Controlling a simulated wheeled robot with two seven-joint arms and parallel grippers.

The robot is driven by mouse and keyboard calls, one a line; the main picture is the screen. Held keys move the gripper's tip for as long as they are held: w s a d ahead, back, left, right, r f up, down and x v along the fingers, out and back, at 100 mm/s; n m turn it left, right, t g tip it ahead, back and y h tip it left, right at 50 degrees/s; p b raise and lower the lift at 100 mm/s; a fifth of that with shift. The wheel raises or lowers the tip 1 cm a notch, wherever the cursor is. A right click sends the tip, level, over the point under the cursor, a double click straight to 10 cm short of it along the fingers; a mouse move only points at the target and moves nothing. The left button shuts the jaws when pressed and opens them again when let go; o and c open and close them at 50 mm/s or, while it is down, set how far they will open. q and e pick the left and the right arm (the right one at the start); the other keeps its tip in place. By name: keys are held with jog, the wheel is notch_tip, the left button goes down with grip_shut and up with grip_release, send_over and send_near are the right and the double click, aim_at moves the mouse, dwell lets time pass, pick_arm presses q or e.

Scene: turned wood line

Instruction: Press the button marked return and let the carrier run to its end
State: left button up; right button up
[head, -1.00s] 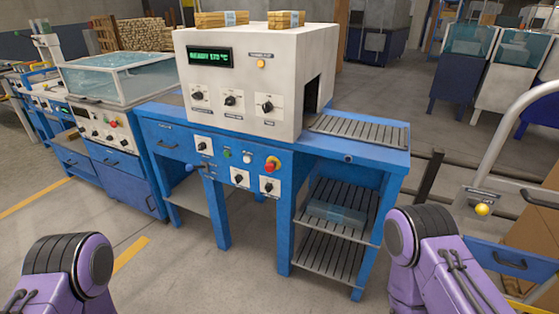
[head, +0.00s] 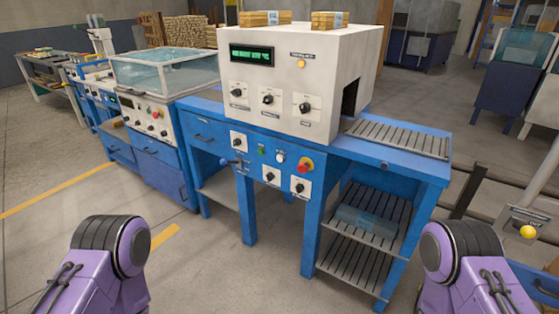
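A white machine (head: 300,75) with a lit green display (head: 252,55), knobs and an orange button (head: 301,63) stands on a blue bench (head: 390,160). On the bench front are a small green button (head: 261,150), a pale button (head: 281,157), a red mushroom button (head: 305,165) on yellow, and several knobs. The labels are too small to read, so I cannot tell which button is marked return. I cannot make out a carrier; a slatted roller bed (head: 400,137) at the machine's right opening looks empty. Only purple links of my arms show; both grippers are out of view.
A glass-topped tank unit (head: 165,80) stands left of the bench. A metal frame with a yellow knob (head: 528,232) stands at right. The floor before the bench is open.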

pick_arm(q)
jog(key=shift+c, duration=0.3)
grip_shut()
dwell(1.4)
